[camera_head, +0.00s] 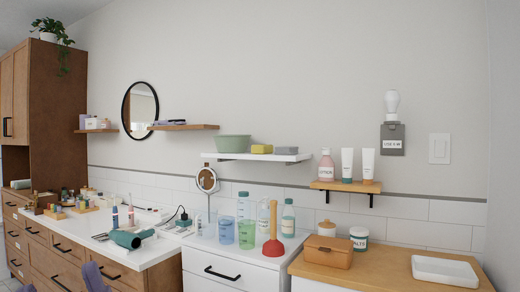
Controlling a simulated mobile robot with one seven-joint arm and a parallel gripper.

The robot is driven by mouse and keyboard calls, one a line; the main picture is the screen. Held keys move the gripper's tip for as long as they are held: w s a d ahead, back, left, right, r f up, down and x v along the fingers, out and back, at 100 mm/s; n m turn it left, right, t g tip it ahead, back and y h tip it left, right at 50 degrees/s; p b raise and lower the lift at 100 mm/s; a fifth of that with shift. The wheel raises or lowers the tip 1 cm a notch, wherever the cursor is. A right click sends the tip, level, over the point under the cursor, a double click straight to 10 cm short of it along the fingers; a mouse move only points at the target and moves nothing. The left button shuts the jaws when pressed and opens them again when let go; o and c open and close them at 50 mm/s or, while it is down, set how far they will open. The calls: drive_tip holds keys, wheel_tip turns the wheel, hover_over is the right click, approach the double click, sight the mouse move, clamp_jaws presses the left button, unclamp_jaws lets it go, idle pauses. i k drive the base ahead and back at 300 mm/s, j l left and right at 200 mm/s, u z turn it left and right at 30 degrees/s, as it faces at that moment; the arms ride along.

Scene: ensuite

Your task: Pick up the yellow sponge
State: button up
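The yellow sponge (262,149) lies on a white wall shelf (257,157) near the middle of the view. It sits between a green bowl (233,143) on its left and a grey block (286,150) on its right, with a small gap on each side. The whole front of the sponge is visible and nothing stands before it. My gripper is not in view.
Below the shelf, a white cabinet bears cups, bottles, a round mirror (206,180) and a red plunger (273,247). Right of the sponge, a wooden shelf (345,186) holds a pink bottle and tubes. A cluttered counter (160,250) stands left. The wall above the shelf is clear.

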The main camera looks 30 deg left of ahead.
sight(257, 150)
drive_tip(key=i+j, duration=0.3)
drive_tip(key=j, duration=0.15)
drive_tip(key=i+j, duration=0.3)
drive_tip(key=j, duration=0.15)
